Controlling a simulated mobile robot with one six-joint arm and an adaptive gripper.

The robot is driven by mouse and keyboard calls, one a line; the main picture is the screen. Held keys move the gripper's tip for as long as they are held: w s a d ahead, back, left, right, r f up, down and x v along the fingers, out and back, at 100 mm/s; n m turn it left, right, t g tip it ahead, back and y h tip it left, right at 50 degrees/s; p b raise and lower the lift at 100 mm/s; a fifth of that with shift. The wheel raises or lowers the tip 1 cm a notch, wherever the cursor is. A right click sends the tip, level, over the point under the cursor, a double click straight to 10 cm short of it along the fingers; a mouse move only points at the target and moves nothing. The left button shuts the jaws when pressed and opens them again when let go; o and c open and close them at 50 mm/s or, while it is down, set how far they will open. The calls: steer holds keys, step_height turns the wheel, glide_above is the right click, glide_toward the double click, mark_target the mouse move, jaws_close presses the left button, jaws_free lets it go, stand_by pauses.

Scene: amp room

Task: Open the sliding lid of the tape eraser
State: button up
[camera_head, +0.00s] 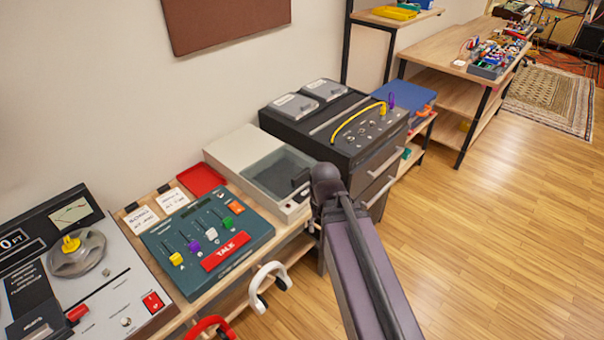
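The tape eraser appears to be the cream box (235,152) on the wooden bench against the wall. Its dark grey, partly see-through lid (272,172) covers the front part of the top. The lid looks shut, though its right edge is partly hidden. My arm reaches in from the bottom right and ends at the right side of the box. A small dark part, seemingly my gripper (301,180), shows at the lid's right edge. My arm hides most of it, so I cannot tell its fingers from a lid handle, or whether it touches.
A teal mixer panel (207,240) with coloured sliders and a red tray (200,179) stand left of the box. A black unit (335,125) with a yellow cable stands right of it. Headphones (268,282) hang at the bench front. The wooden floor (480,220) at right is clear.

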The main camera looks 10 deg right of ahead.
mark_target(301, 173)
steer(key=w+r+m+p, duration=0.3)
steer(key=w, duration=0.6)
steer(key=w+r+m+p, duration=0.2)
steer(key=w+r+m, duration=0.1)
steer(key=w, duration=0.6)
steer(key=w+r+m+p, duration=0.3)
steer(key=w+m, duration=0.1)
steer(key=w, duration=0.6)
steer(key=shift+a+p, duration=0.2)
steer(key=shift+p, duration=0.1)
steer(key=shift+w+f, duration=0.1)
steer(key=shift+f, duration=0.15)
step_height(301, 173, down, 13)
steer(key=b, duration=1.3)
steer(key=shift+f+b, duration=0.2)
steer(key=shift+b, duration=0.2)
jaws_close()
